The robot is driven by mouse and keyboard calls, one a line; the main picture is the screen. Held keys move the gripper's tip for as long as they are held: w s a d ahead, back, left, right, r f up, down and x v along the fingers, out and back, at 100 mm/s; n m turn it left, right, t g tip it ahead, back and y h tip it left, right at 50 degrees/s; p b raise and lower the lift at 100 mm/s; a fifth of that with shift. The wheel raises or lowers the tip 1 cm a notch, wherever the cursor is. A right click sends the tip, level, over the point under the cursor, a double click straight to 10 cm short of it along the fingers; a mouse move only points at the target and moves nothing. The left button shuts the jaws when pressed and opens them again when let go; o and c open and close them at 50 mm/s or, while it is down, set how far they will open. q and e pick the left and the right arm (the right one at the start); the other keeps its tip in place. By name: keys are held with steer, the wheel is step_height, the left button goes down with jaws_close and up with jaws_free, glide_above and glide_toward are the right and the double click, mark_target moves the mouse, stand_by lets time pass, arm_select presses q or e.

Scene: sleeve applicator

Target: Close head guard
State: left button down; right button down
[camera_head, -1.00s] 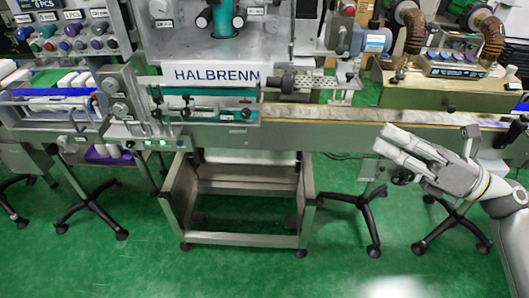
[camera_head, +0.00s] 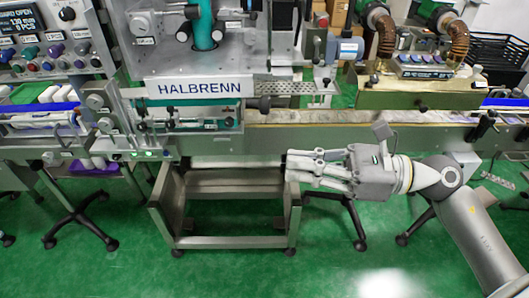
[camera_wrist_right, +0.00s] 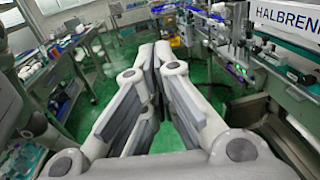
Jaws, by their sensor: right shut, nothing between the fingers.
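The sleeve applicator stands in the middle of the head view, with a white HALBRENN plate (camera_head: 200,88) on its front above the conveyor. Its head (camera_head: 205,30) is a teal column behind what looks like a clear panel. I cannot clearly make out the head guard's edges or handle. The display (camera_head: 18,20) at the upper left reads as guard open. My right gripper (camera_head: 292,168) is shut and empty, in front of and below the conveyor, right of centre, pointing left. It also fills the lower middle of the right wrist view (camera_wrist_right: 160,55). My left gripper is not in view.
The conveyor (camera_head: 330,116) runs across behind my right gripper. A metal stand (camera_head: 235,242) is below it on the green floor. Control knobs (camera_head: 65,58) are at the left. A tan unit with brown hoses (camera_head: 420,97) stands at the right. The floor in front is clear.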

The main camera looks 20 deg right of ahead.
mark_target(248, 161)
steer(key=p+x, duration=0.1)
steer(key=x, duration=0.1)
steer(key=p+x, duration=0.1)
steer(key=x, duration=0.2)
steer(key=shift+r+p, duration=0.2)
steer(key=shift+p, duration=0.2)
steer(key=shift+w+a+f, duration=0.2)
steer(key=shift+a, duration=0.3)
steer(key=shift+a+p, duration=0.1)
steer(key=shift+p, duration=0.2)
